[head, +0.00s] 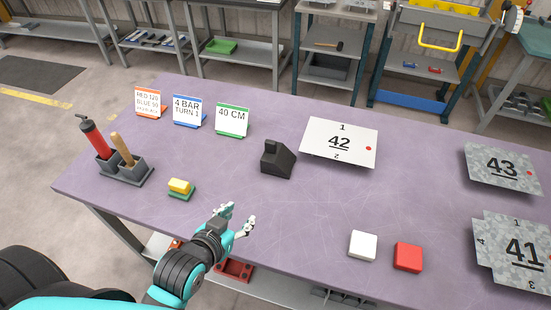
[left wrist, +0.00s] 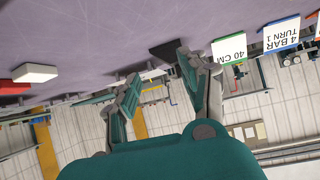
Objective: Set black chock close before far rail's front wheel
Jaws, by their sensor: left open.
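The black chock (head: 278,158), a wedge-shaped block, stands on the purple table top (head: 300,215) left of the plate marked 42. My left gripper (head: 240,216) is open and empty, nearer the table's front edge than the chock and apart from it. In the left wrist view, which is upside down, the open fingers (left wrist: 158,68) point towards the chock (left wrist: 165,48), partly hidden behind one finger. No rail or wheel can be made out in either view. My right gripper is not in view.
Plates 42 (head: 328,148), 43 (head: 490,170) and 41 (head: 505,262) lie to the right. A white block (head: 363,246) and red block (head: 408,257) sit near the front. A yellow-green sponge (head: 180,188), tool holder (head: 130,173) and green-edged sign (head: 232,121) stand left.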

